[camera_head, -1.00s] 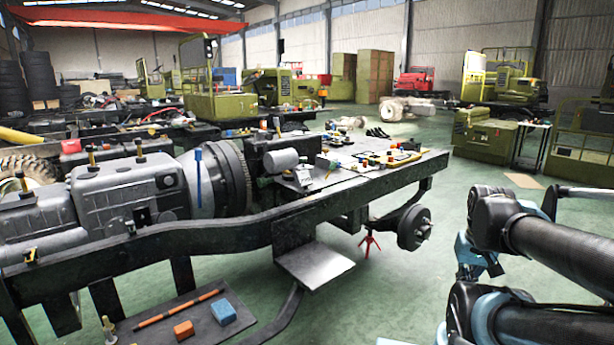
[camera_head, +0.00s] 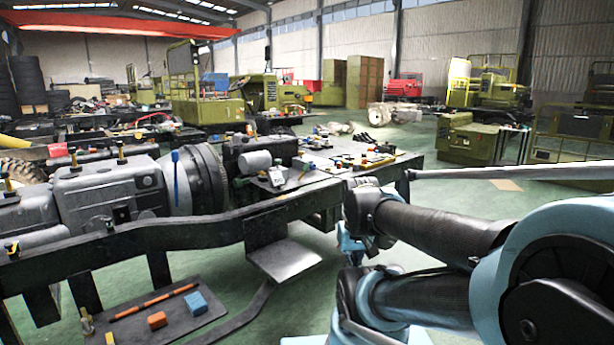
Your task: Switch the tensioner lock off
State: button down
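I cannot tell for sure which part is the tensioner lock. A blue upright lever (camera_head: 176,178) stands beside the bell housing. A small black switch-like part (camera_head: 121,214) sits on the side of the grey gearbox (camera_head: 108,186). Several yellow-and-black knobs, one of them a knob (camera_head: 121,156) on the gearbox top, stand along the chassis. My folded arm fills the right side, and no gripper fingers show.
The dark chassis rail (camera_head: 150,236) runs across the left and middle. A flat metal step (camera_head: 285,260) juts out below it. A floor mat (camera_head: 190,323) holds an orange bar, an orange block and a blue block (camera_head: 196,303). Green floor is open between the step and my arm.

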aim_at(306, 166)
jog(key=u, duration=0.05)
jog(key=i, duration=1)
jog(key=z, duration=0.05)
